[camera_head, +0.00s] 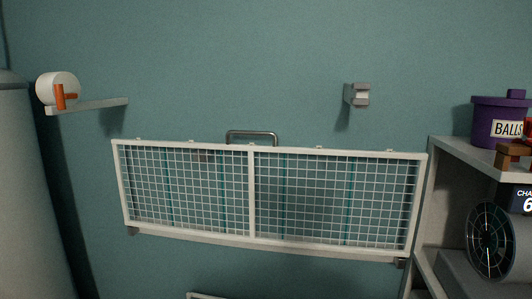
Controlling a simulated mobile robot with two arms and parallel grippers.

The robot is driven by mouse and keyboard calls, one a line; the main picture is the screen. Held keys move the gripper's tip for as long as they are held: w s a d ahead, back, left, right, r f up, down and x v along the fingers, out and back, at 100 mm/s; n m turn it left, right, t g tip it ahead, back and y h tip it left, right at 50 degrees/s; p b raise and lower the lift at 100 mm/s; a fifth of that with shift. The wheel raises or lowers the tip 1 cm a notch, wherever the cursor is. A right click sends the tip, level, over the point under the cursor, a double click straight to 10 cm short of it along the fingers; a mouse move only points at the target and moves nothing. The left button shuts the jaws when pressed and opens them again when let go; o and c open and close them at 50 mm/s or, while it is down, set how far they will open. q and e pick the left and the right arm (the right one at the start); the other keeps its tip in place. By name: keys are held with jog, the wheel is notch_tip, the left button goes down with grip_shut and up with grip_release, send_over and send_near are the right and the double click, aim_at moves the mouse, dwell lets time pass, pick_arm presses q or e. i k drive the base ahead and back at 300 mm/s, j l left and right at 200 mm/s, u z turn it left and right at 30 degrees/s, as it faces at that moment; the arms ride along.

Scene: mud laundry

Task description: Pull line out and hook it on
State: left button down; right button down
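A round white housing (56,88) with an orange tab or handle (62,97) is on the teal wall at the upper left; it looks like the line reel. A grey bracket (358,95) sticks out of the wall at the upper right of centre and looks like the hook. No line shows stretched between the two. Neither of my grippers is in view.
A white wire-mesh rack (251,200) with a metal handle (252,135) spans the wall below. A narrow ledge (90,106) sits beside the housing. At right, shelves (460,155) hold a purple "BALLS" tub (489,112) and a dartboard-like disc (490,240). A pale cylinder (22,190) stands left.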

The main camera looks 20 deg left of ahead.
aim_at(61, 98)
jog(key=u, duration=1.65)
jog(key=i+j+u, duration=0.2)
jog(key=k+l, duration=0.05)
jog(key=l, duration=0.05)
